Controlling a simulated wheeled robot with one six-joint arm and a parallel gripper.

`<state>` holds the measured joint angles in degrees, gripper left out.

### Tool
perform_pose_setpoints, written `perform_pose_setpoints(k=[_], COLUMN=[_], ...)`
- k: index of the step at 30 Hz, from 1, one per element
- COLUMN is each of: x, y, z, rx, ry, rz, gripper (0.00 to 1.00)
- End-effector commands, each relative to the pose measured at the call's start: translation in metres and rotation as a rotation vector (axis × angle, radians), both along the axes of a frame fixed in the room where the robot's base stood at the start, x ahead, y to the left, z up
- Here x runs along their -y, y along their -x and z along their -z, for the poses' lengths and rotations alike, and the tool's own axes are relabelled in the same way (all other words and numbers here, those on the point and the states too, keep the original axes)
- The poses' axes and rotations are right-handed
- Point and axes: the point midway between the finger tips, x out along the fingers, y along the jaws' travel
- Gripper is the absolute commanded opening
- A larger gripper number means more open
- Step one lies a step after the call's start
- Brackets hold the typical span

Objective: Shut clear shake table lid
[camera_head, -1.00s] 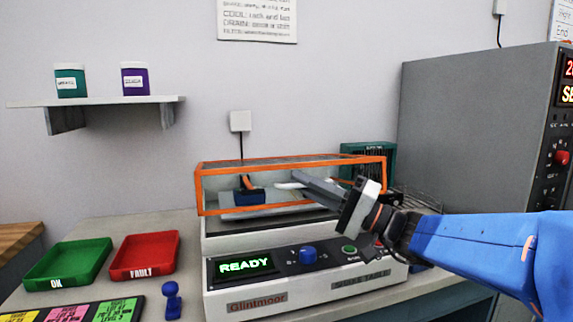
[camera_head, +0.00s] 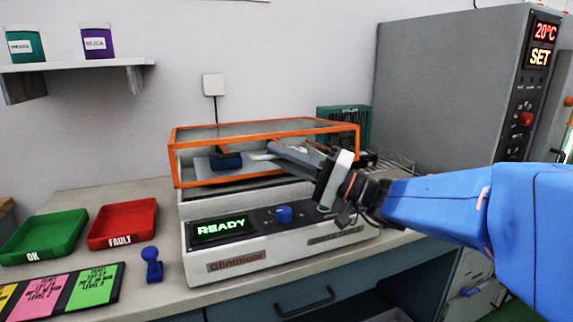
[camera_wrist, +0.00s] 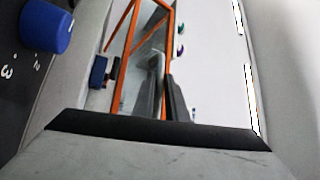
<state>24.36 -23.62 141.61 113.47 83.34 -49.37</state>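The clear lid (camera_head: 265,131) with its orange frame stands on the white shake table (camera_head: 225,268). Its front bottom edge sits above the table's body, with a dark gap below it. A blue object (camera_head: 227,161) shows through the clear front. My gripper (camera_head: 276,151) reaches in from the right, its grey fingers over the lid's right front part. Whether they touch the lid is unclear. In the wrist view, the orange frame (camera_wrist: 122,40) shows beyond the fingers (camera_wrist: 163,84). Their gap cannot be made out.
A blue knob (camera_head: 284,214) and a lit READY display (camera_head: 220,228) are on the table's front panel. A green tray (camera_head: 45,236) and a red tray (camera_head: 122,222) lie to the left. A large grey chamber (camera_head: 450,85) stands at the right.

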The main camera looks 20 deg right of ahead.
Motion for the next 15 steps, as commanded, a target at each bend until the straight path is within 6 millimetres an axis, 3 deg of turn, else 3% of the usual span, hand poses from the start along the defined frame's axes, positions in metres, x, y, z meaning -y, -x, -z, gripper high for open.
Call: perform_pose_setpoints(k=[15], x=[0.031], y=[0.025], z=[0.011], rx=[0.002], ry=[-0.001], rz=[0.007], gripper=[0.17])
